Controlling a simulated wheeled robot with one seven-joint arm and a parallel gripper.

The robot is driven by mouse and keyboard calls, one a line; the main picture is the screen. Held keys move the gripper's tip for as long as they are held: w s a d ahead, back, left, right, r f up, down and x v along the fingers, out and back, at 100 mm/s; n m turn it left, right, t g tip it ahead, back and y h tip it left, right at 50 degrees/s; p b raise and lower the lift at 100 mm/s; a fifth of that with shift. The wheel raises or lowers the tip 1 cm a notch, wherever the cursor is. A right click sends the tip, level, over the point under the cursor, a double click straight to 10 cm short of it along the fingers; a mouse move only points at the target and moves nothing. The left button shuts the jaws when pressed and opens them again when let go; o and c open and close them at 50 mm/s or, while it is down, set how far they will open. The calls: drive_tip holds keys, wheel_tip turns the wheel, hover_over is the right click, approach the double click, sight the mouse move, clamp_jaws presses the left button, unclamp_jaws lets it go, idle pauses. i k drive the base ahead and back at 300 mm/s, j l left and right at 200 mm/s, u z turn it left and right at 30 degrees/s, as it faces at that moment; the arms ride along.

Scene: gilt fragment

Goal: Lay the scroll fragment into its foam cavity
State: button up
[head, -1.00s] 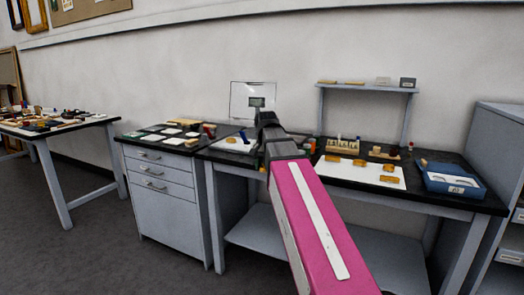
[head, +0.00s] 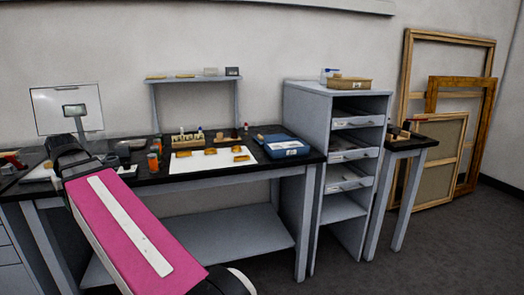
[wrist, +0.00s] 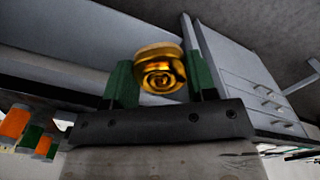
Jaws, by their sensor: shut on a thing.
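My gripper (wrist: 160,80) is shut on a shiny gold scroll fragment (wrist: 160,72), whose spiral end faces the wrist camera between the two green fingers. In the head view my arm hides the fingers and the fragment. A blue box (head: 288,151) with a white label stands at the right end of the black-topped bench, to the right of my arm and well apart from it. Its inside is seen at a low angle, so I cannot make out a foam cavity there now.
Several gold pieces (head: 211,151) lie on a white sheet (head: 190,166) left of the box. Jars (head: 153,161) and a lamp-like stand (head: 75,112) are near my arm. A grey drawer cabinet (head: 305,103) stands right of the bench. Floor at lower right is clear.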

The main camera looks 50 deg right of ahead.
sight(294, 146)
drive_tip(key=z, duration=1.35)
